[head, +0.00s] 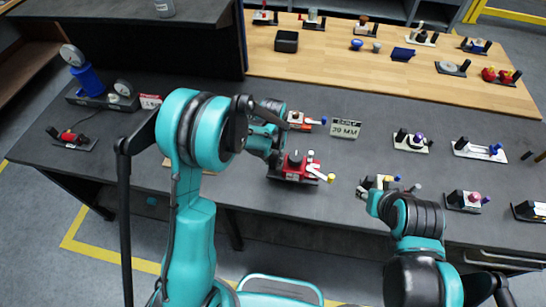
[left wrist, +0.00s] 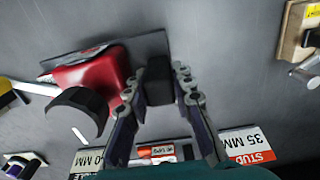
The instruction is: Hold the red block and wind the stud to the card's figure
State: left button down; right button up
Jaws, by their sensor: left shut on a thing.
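The red block (head: 296,165) sits on a dark base plate near the table's front edge, with a white and yellow-tipped part at its right. In the left wrist view the red block (left wrist: 95,82) is left of my left gripper (left wrist: 160,95). That gripper is shut on a black upright block (left wrist: 158,78) at the end of the same plate. In the head view my left gripper (head: 275,152) is mostly hidden by its own arm. A card (left wrist: 250,145) reads STUD 35 MM. My right gripper (head: 368,193) is close to a small yellow-black unit (head: 380,182); its fingers are unclear.
A blue cylinder with gauges (head: 86,80) stands at far left. Dark tabletop is free between units.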

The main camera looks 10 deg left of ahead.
aim_at(273, 168)
pick_arm(q)
notch_tip(273, 168, down, 3)
jog(key=shift+r, duration=0.2)
jog(key=shift+s+f, duration=0.1)
jog(key=shift+f, duration=1)
jog(key=shift+f, duration=0.4)
